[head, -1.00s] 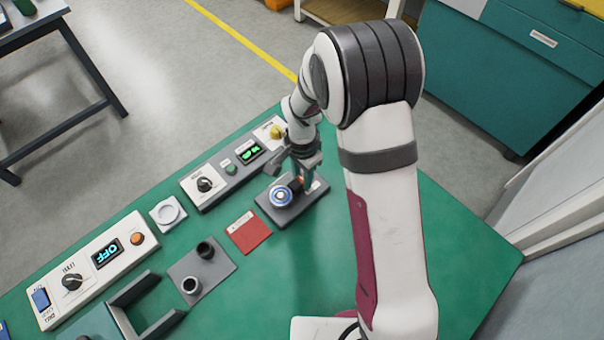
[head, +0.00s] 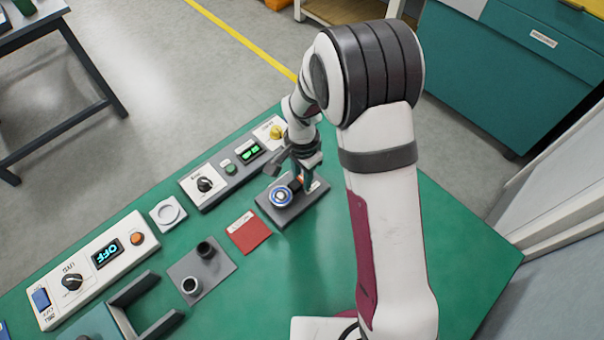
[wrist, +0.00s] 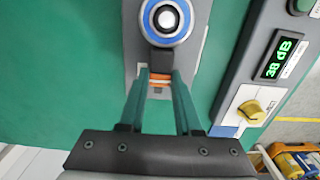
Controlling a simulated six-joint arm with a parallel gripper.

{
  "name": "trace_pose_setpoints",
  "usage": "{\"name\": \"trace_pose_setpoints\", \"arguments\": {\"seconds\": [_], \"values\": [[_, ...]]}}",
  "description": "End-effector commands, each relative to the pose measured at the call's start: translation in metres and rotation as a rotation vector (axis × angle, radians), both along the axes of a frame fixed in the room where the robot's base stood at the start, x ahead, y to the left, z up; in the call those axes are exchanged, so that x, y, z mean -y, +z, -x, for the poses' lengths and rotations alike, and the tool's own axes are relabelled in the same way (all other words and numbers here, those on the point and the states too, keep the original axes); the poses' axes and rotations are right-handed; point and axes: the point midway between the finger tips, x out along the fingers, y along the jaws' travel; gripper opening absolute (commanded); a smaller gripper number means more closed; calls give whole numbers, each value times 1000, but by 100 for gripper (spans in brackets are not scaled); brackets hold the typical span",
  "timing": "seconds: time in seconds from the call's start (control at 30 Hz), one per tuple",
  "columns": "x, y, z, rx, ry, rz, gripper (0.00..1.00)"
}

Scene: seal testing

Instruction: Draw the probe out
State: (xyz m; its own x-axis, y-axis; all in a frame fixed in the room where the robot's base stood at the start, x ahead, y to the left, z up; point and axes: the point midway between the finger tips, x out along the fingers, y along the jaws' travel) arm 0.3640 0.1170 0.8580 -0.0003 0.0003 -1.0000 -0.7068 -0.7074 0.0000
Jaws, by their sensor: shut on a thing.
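The probe (wrist: 159,79) shows as a small orange piece between my fingertips in the wrist view; the fingers hide most of it. My gripper (wrist: 159,74) is shut on it. Just beyond the fingertips is a round metal part with a blue ring (wrist: 167,20), on a dark grey base plate (wrist: 196,28). In the head view my gripper (head: 303,184) is low over the base plate (head: 287,217), right beside the blue-ringed part (head: 281,196). I cannot tell how far the probe sits in that part.
A control box (head: 230,170) with a green display and yellow knob stands close behind the plate. A red card (head: 248,232), a grey holder with two cups (head: 203,272), a white ring dish (head: 168,213) and a box reading OFF (head: 100,272) lie leftward.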

Motion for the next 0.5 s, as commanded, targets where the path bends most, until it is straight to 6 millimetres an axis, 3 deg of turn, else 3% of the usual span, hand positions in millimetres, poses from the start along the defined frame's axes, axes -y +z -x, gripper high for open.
{"name": "trace_pose_setpoints", "arguments": {"seconds": [0.33, 0.5], "values": [[0, 1, 0, 0, -1, 0, 0], [12, 0, -12, 1, -4, 0, 0]]}}
